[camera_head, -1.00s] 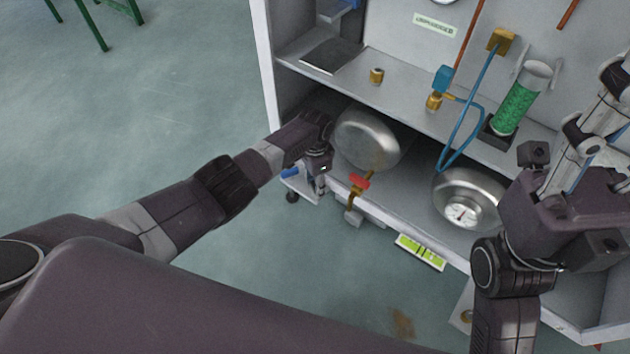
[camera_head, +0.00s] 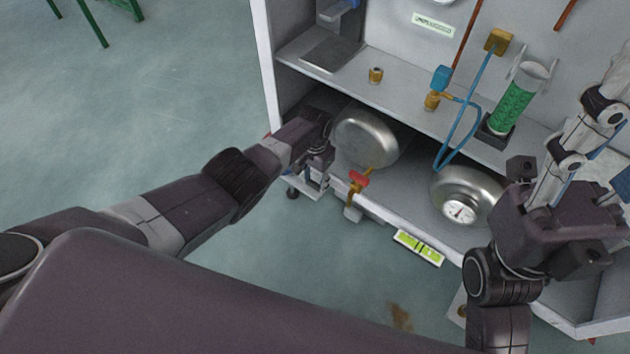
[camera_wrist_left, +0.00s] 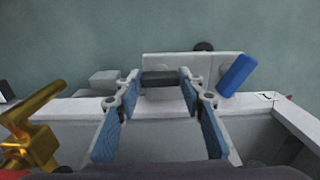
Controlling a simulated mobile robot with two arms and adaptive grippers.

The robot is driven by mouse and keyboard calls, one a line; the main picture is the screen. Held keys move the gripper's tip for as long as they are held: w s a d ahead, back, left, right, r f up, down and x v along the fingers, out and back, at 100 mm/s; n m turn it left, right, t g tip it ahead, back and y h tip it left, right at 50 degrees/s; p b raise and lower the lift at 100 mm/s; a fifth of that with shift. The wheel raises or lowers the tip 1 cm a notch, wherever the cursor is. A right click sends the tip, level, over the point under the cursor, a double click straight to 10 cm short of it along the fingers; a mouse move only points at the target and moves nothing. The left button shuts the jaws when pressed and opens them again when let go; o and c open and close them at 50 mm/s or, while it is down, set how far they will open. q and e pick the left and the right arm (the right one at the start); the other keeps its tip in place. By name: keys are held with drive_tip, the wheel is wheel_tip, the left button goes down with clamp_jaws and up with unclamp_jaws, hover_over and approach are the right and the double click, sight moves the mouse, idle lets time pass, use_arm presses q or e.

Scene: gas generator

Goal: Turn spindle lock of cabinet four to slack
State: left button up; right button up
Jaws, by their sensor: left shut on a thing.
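My left gripper (camera_head: 318,178) is at the lower left front of the open cabinet (camera_head: 258,60), by its bottom edge. In the left wrist view its two blue-padded fingers (camera_wrist_left: 160,82) are on either side of a dark grey bar (camera_wrist_left: 160,78) and shut on it. The bar is at a pale plate with a blue handle (camera_wrist_left: 238,75) beside it on the right. I cannot tell whether this bar is the spindle lock. My right gripper (camera_head: 520,170) is in front of the cabinet's right side; its fingers are not clear.
Inside are two round metal vessels (camera_head: 366,140) (camera_head: 470,195), the left one near a red-handled valve (camera_head: 357,181). A shelf (camera_head: 400,95) holds a brass fitting (camera_head: 375,75) and a green-filled cylinder (camera_head: 513,104). Open floor (camera_head: 150,90) lies left of the cabinet.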

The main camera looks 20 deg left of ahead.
sight(315, 184)
use_arm(q)
drive_tip(key=o, duration=0.8)
drive_tip(key=shift+o, duration=0.2)
drive_tip(key=shift+r, duration=0.15)
wheel_tip(315, 184, up, 12)
idle(0.7)
